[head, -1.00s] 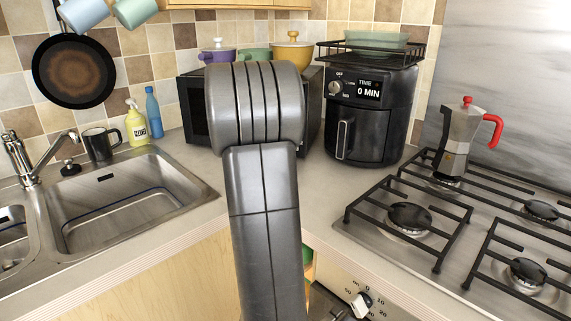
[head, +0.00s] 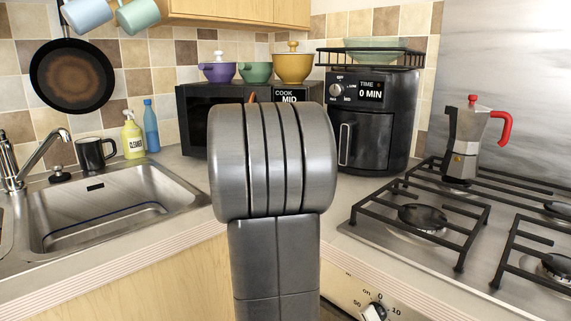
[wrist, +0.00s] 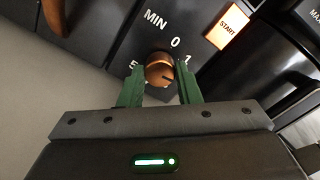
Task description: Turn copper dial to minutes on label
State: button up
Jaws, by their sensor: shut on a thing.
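The copper dial (wrist: 159,72) is on a dark panel in the wrist view, below the printed MIN and 0. A 1 is printed to its right, and a partly hidden 5 to its left. My gripper (wrist: 161,88) has its green fingers on both sides of the dial and is shut on it. A dark mark on the dial's face points to the lower right. In the head view my arm hides my gripper and the dial. The microwave (head: 192,118) is partly hidden behind my arm; its display (head: 287,95) reads COOK MID.
A lit START button (wrist: 228,27) is up and right of the dial. The black air fryer (head: 378,140), showing TIME 0 MIN, stands right of the microwave. Purple (head: 218,72), green (head: 256,72) and yellow (head: 293,68) pots sit on top. A moka pot (head: 464,148) stands on the hob.

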jog(key=shift+m+b, duration=0.35)
jog(key=shift+m, duration=0.25)
jog(key=o, duration=1)
jog(key=shift+c, duration=0.2)
jog(key=p+v, duration=0.1)
jog(key=v, duration=1.3)
jog(key=shift+w, duration=0.2)
jog(key=x, duration=1.3)
jog(key=shift+w+d+b, duration=0.15)
jog(key=shift+w+b, duration=0.2)
jog(key=shift+b, duration=0.05)
